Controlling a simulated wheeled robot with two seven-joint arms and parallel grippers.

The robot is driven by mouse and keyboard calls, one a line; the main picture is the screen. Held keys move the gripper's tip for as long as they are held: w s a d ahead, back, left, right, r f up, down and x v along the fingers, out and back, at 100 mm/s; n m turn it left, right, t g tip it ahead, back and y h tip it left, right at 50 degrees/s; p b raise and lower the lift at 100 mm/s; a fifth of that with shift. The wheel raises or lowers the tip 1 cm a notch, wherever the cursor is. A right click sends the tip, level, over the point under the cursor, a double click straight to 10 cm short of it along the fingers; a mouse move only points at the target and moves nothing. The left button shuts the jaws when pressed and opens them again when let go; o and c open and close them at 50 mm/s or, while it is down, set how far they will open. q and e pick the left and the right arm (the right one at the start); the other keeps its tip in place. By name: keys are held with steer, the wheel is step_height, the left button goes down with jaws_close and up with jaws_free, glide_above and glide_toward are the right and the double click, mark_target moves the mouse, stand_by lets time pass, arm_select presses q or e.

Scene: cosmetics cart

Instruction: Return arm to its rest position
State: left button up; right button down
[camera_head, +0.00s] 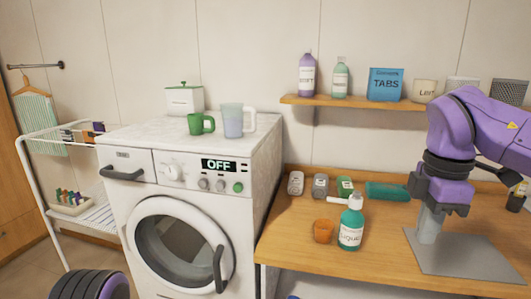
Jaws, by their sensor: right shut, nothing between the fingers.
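My right arm (462,130) comes in from the right, purple and black, and bends down over the wooden counter. My right gripper (428,238) points down at a flat grey mat (465,256) on the counter. Its grey fingers are together and hold nothing. Whether the fingertips touch the mat I cannot tell. A black and purple part of my own body shows at the bottom left edge. My left gripper is not in view.
Left of my right gripper stand a green liquid bottle (351,228) and an orange cup (323,231). Several small items and a teal roll (387,191) line the counter's back. A wall shelf (350,103) holds bottles and boxes. A washing machine (185,215) stands left.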

steer(key=w+d+f+n+t+h, duration=0.6)
steer(key=w+f+n, duration=0.25)
steer(key=n, duration=0.75)
steer(key=a+f+n+t+h, duration=0.1)
steer(key=a+f+n+t, duration=0.25)
steer(key=f+n, duration=1.4)
steer(key=s+a+f+n+g+y, duration=0.2)
steer(key=s+a+f+n+y, duration=0.15)
steer(key=s+f+n, duration=1.2)
steer(key=s+d+f+g, duration=0.1)
steer(key=s+f+g, duration=0.1)
steer(key=s+f, duration=0.3)
steer(key=s+d+f+g, duration=0.2)
steer(key=s+f, duration=0.3)
steer(key=s, duration=0.6)
steer(key=shift+s+d+f+n, duration=0.15)
steer(key=shift+s+f+n, duration=0.1)
steer(key=shift+n, duration=0.15)
